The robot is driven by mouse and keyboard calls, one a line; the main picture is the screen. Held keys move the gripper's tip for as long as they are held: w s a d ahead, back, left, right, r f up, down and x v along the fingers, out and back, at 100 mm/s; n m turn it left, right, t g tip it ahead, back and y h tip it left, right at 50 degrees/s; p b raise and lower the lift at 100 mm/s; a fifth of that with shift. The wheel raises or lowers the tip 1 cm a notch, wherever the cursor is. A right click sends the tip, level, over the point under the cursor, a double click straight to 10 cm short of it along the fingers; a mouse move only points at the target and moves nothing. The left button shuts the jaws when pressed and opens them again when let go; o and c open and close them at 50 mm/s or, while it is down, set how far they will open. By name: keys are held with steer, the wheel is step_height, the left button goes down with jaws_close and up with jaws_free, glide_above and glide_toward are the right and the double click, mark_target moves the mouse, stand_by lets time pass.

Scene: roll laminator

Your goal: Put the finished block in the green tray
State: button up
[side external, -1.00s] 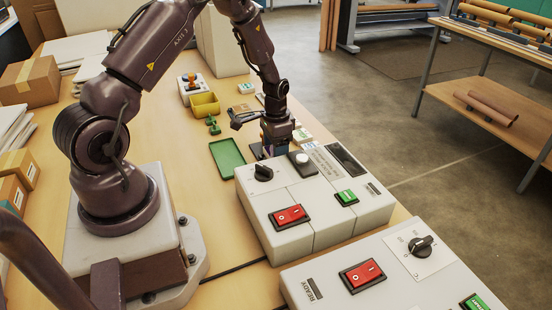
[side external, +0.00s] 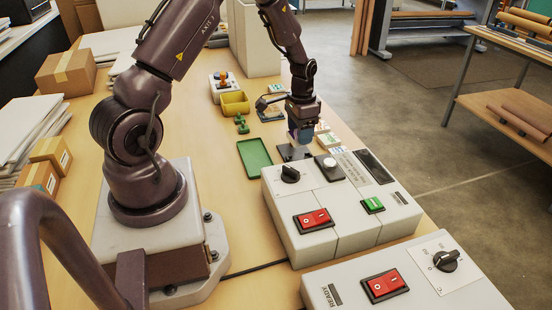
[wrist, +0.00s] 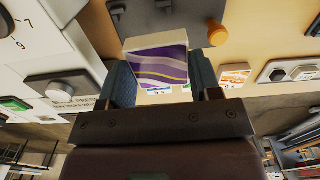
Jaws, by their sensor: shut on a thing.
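My gripper (wrist: 162,82) is shut on a block (wrist: 157,68) with a purple, wavy-striped face and pale edges. In the side view my gripper (side external: 301,138) points down and holds the block over or just above a dark plate (side external: 293,152) behind the grey machine; the block is mostly hidden by the fingers there. The green tray (side external: 254,158) lies flat on the table, left of the gripper, and looks empty. I cannot make out the tray in the wrist view.
The grey machine (side external: 335,215) with a black knob, red switch and green button stands right in front of the gripper. A yellow bin (side external: 234,103), a small green object (side external: 241,124) and a stamp (side external: 223,79) stand behind the tray. Bare table lies left of the tray.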

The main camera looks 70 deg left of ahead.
steer(key=s+r+n, duration=0.1)
steer(key=s+r, duration=0.6)
steer(key=s, duration=0.5)
steer(key=s+d+m, duration=0.1)
steer(key=s+d, duration=0.4)
steer(key=s, duration=0.4)
glide_above(256, 158)
steer(key=shift+m, duration=0.3)
steer(key=f, duration=1)
steer(key=shift+s+f, duration=0.1)
steer(key=shift+s, duration=0.1)
steer(key=shift+w+a+f, duration=0.1)
steer(key=shift+w+f, duration=0.05)
steer(key=shift+f, duration=1.6)
steer(key=shift+f, duration=0.15)
steer(key=o, duration=0.8)
